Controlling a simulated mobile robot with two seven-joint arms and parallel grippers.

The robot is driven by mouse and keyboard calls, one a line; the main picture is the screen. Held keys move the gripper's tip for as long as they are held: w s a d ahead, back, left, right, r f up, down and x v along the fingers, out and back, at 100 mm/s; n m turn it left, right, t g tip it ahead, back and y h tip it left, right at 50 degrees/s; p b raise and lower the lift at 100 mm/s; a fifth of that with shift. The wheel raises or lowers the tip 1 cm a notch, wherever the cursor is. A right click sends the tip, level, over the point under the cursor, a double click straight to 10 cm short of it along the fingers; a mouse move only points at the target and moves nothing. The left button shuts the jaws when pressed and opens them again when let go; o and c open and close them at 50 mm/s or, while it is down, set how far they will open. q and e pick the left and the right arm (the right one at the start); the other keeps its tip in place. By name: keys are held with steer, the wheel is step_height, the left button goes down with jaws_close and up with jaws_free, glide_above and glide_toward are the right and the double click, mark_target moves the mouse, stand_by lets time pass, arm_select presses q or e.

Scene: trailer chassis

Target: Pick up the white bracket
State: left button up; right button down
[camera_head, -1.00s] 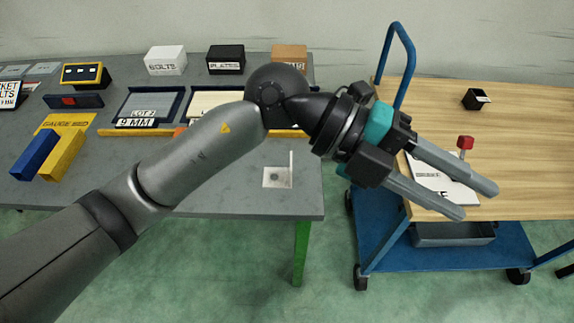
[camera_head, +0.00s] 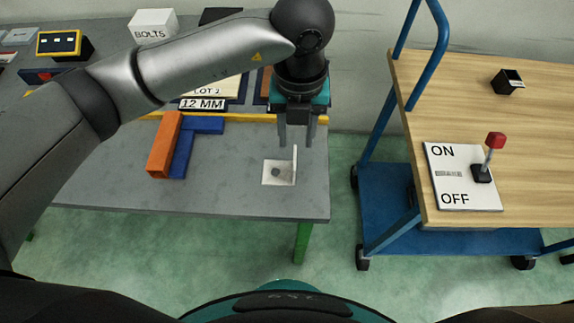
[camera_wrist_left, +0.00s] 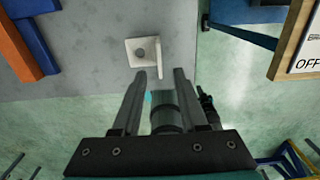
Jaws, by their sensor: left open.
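The white bracket (camera_head: 279,172) is an L-shaped piece with a dark round hole in its flat leg and a thin upright leg on its right. It lies on the grey table (camera_head: 230,195) near the right front corner. It also shows in the left wrist view (camera_wrist_left: 141,52), at the top centre, beyond the fingertips. My left gripper (camera_head: 297,143) points down, open and empty, just behind and above the bracket in the head view. The left wrist view shows its two fingers (camera_wrist_left: 159,75) apart with nothing between them. My right gripper is not in view.
An orange block (camera_head: 164,145) and a blue block (camera_head: 183,152) lie left of the bracket. A wooden-topped blue cart (camera_head: 440,90) stands to the right across a gap, with an ON/OFF lever plate (camera_head: 462,178). A white BOLTS box (camera_head: 152,25) stands at the back.

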mark_target(295, 157)
arm_select(q)
step_height(295, 157, down, 9)
steer(key=shift+f+b, duration=0.1)
steer(key=shift+b, duration=0.6)
steer(key=shift+c, duration=0.2)
jaws_close()
steer(key=shift+r, duration=0.2)
stand_by(0.8)
